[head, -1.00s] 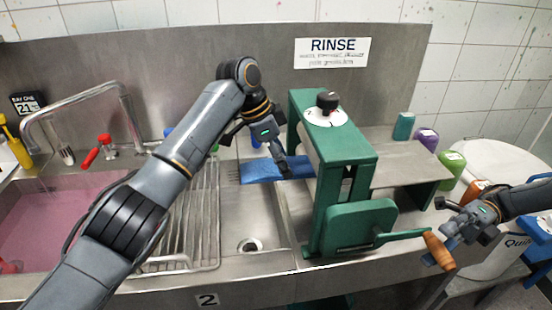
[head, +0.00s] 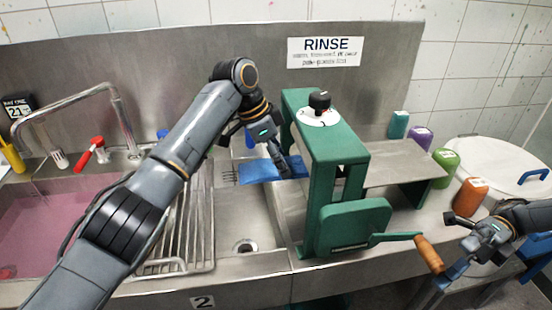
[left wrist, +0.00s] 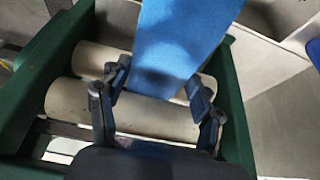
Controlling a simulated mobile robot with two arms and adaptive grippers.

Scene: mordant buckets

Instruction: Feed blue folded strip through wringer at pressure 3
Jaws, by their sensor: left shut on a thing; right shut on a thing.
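The green wringer (head: 345,160) stands on the steel counter with a black knob on a white dial (head: 320,112) on top; the dial's number is too small to read. The blue folded strip (head: 258,170) lies at the wringer's left side. My left gripper (head: 283,168) is shut on the strip. In the left wrist view the strip (left wrist: 180,35) reaches between my fingers (left wrist: 158,105), in front of two pale rollers (left wrist: 150,115). The crank's orange-brown handle (head: 429,255) sticks out at front right. My right gripper (head: 455,262) is shut at this handle; the contact is small and partly hidden.
A sink of pink liquid (head: 50,230) and a wire rack (head: 185,225) are at left. A steel shelf (head: 400,165) extends right of the wringer. Several coloured containers, including an orange one (head: 471,197), stand behind my right gripper. A white lidded tub (head: 505,165) is at right.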

